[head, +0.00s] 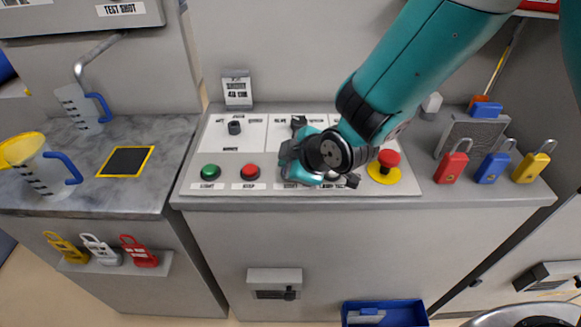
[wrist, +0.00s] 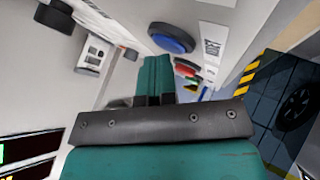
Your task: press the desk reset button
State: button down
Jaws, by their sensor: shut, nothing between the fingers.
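A blue round button (wrist: 171,38) with a dark collar shows in the wrist view, just beyond the tip of my gripper (wrist: 157,58). I take it as the reset button; its label is not readable there. My teal fingers are shut and empty, with a small gap seeming to remain between the tip and the button. In the head view my gripper (head: 291,170) hangs low over the desk panel (head: 215,160), right of the red button. It hides the blue button there.
A green button (head: 210,172) and a red button (head: 250,172) sit left of my gripper. A red mushroom button on a yellow base (head: 384,172) is to the right. Padlocks (head: 451,167) stand on the desk's right end.

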jog(key=shift+r+p, duration=0.6)
jog(key=shift+r, duration=0.3)
notch_tip(320, 180, up, 5)
jog(key=p, duration=0.3)
dwell(0.7)
jog(key=s+d+r+m+g+h, duration=0.1)
jog(key=s+d+r+m+g, duration=0.2)
jog(key=s, duration=0.8)
jog(key=s+d+r+m+g, duration=0.4)
jog(key=s+d+r+m, duration=0.3)
jog(key=s+d+r, duration=0.3)
jog(key=shift+s+d+r+h, duration=0.3)
jog(key=shift+s+r+h, duration=0.05)
jog(key=shift+r+h, duration=0.1)
